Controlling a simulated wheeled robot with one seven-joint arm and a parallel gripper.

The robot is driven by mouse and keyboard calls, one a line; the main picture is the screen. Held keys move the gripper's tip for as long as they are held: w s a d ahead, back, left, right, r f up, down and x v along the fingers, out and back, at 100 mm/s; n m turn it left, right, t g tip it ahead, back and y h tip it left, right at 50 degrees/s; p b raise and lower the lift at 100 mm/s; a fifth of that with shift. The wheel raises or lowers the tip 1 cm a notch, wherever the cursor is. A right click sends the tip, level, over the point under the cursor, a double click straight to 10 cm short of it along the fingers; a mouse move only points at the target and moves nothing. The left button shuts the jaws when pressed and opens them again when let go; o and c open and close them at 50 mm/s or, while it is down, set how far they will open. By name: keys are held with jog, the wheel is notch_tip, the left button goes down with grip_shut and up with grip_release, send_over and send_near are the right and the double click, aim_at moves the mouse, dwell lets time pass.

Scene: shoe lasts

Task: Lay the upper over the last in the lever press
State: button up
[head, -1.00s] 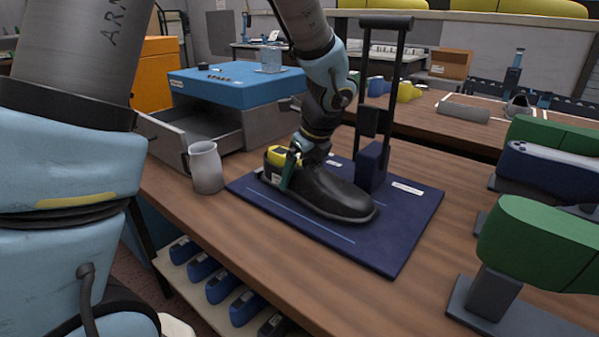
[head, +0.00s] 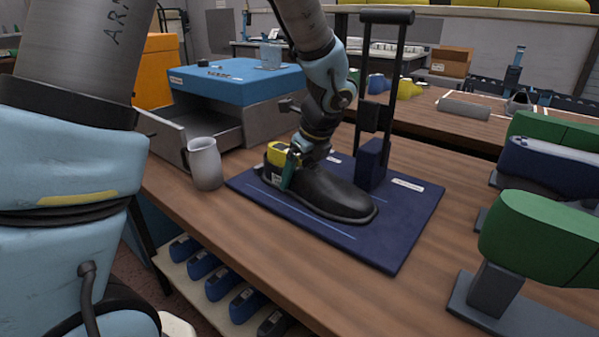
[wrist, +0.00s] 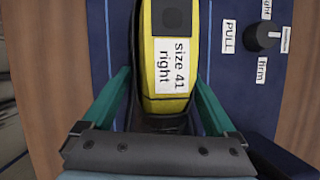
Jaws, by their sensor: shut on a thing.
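The black upper (head: 335,192) sits around the yellow last on the press, toe to the right in the head view. The last (head: 277,153) shows yellow inside the upper's opening; in the wrist view (wrist: 170,65) its label reads "size 41 right". My gripper (head: 289,180) is at the rear of the upper. In the wrist view its green fingers (wrist: 163,88) lie on both sides of the heel end, shut on the upper. The lever press has a dark blue base (head: 300,232) and a black upright frame with a handle (head: 386,17). The upper's lower edge is close to the base; exact contact is unclear.
A grey jug (head: 205,165) stands left of the base, near an open drawer (head: 190,130) under a blue-topped box. Green and blue forms on stands (head: 535,240) line the right side. In the wrist view, a dark knob (wrist: 262,37) sits by a "PULL" label.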

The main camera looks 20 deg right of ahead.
jog(key=o, duration=1.1)
jog(key=v, duration=1.1)
jog(key=shift+f, duration=0.1)
